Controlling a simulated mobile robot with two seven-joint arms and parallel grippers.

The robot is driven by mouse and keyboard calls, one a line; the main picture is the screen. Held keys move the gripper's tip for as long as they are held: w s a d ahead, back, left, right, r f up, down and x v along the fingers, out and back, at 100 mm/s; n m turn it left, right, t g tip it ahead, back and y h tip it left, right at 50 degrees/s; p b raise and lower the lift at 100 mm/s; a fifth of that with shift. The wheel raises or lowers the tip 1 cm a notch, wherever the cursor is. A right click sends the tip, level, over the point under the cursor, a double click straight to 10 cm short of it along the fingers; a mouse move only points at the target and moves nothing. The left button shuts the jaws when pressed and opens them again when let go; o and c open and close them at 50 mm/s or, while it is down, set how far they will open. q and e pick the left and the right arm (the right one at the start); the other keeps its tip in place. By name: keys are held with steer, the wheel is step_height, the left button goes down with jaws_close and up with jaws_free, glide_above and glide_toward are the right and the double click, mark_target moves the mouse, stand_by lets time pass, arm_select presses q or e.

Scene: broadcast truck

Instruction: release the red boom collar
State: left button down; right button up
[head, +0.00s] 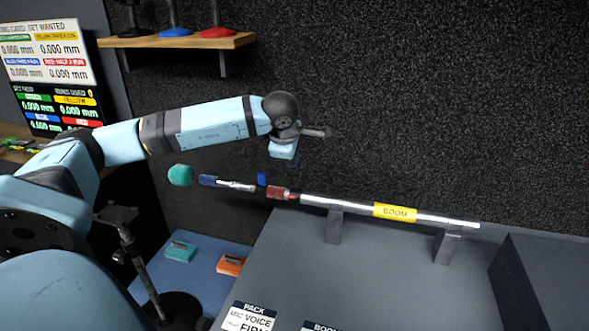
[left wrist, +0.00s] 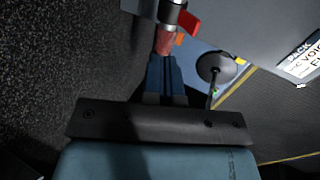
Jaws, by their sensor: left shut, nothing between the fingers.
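The boom (head: 340,204) is a silver pole with a yellow BOOM label, lying on two grey stands. Its red collar (head: 277,192) is at the left end of the thick tube, with a small red lever (head: 293,196) beside it. In the left wrist view the red collar (left wrist: 164,44) is just beyond the fingertips, and its lever (left wrist: 190,22) sticks out to the right. My left gripper (head: 262,179) is shut and empty, just above and left of the collar. It also shows in the left wrist view (left wrist: 162,62). I cannot tell whether it touches the collar. My right gripper is out of view.
A thinner tube with a blue collar (head: 208,180) and a green ball (head: 181,175) extends left over a blue surface holding teal and orange blocks. A dark stand (head: 132,250) rises at lower left. A wooden shelf (head: 180,41) is above.

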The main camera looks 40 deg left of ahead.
arm_select(q)
steer(key=shift+v, duration=1.45)
steer(key=shift+s+d+f, duration=0.15)
steer(key=shift+s+f, duration=0.05)
steer(key=shift+s, duration=0.05)
